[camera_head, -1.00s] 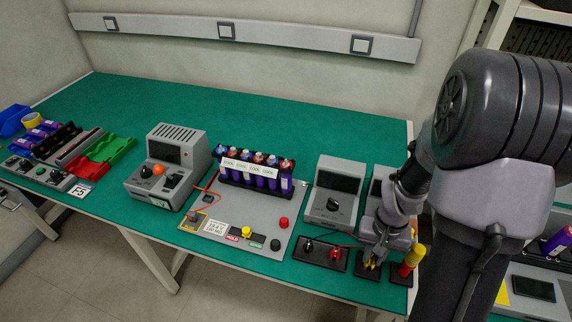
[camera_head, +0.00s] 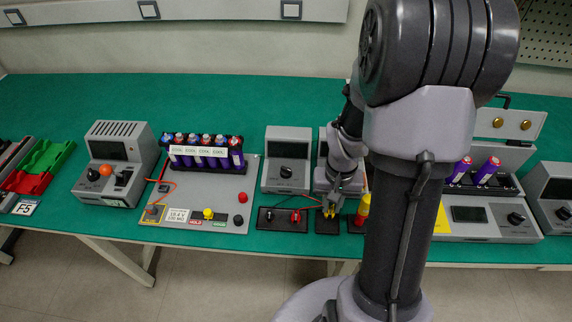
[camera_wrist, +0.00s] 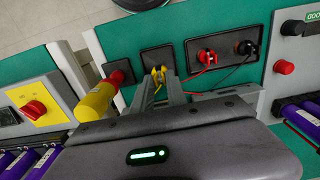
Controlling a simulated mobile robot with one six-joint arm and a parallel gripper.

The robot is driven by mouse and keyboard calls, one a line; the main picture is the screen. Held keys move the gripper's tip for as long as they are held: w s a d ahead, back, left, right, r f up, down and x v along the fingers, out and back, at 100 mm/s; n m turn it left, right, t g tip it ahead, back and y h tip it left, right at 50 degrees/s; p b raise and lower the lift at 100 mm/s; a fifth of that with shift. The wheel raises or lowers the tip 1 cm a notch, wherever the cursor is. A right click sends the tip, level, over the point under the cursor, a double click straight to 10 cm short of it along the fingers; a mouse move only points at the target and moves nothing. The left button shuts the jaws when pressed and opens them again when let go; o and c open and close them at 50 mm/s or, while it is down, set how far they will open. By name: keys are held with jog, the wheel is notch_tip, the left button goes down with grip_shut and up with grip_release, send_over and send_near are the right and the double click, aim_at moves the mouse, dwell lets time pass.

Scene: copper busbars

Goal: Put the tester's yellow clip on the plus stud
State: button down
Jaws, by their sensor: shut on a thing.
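The yellow clip (camera_wrist: 158,74) is at a small black holder plate (camera_wrist: 157,59) on the green bench. My gripper (camera_wrist: 168,84) is shut on the clip, with its fingers seen from above. In the head view the gripper (camera_head: 331,205) is low over the holder, and the yellow clip (camera_head: 330,213) shows in small part. I cannot tell whether the clip is clear of the plate. A red post (camera_head: 242,197) and a black post (camera_head: 238,222) stand on the grey board to the left; no plus mark is readable. The red post also shows in the wrist view (camera_wrist: 284,67).
A black plate with red and black leads (camera_head: 282,218) lies beside the holder. A yellow-and-red cylinder (camera_head: 363,209) stands close on the other side. Grey meter boxes (camera_head: 287,172) are behind. The grey board (camera_head: 180,228) carries a rack of purple cells (camera_head: 205,158).

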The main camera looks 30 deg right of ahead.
jog(key=w+a+r+p, duration=0.5)
jog(key=w+r+p, duration=0.25)
jog(key=w, duration=0.45)
jog(key=w+a+r+p, duration=0.5)
jog(key=w+r+p, duration=0.25)
jog(key=w, duration=0.45)
jog(key=shift+w+a+f+p, duration=0.1)
jog(key=shift+w+a+f, duration=0.1)
jog(key=shift+w+a, duration=0.75)
jog(key=shift+w+a+f+p, duration=0.1)
jog(key=shift+w+a+f, duration=0.15)
jog(key=shift+w+a, duration=0.65)
jog(key=shift+w+a+f+p, duration=0.1)
jog(key=shift+w+a+f, duration=0.1)
jog(key=shift+w+a, duration=0.75)
jog(key=shift+s+a, duration=0.3)
jog(key=shift+s, duration=0.1)
jog(key=shift+f+b, duration=1.1)
jog(key=shift+f, duration=0.55)
jog(key=shift+f, duration=0.15)
jog(key=c, duration=1.3)
grip_release()
jog(key=shift+o, duration=0.2)
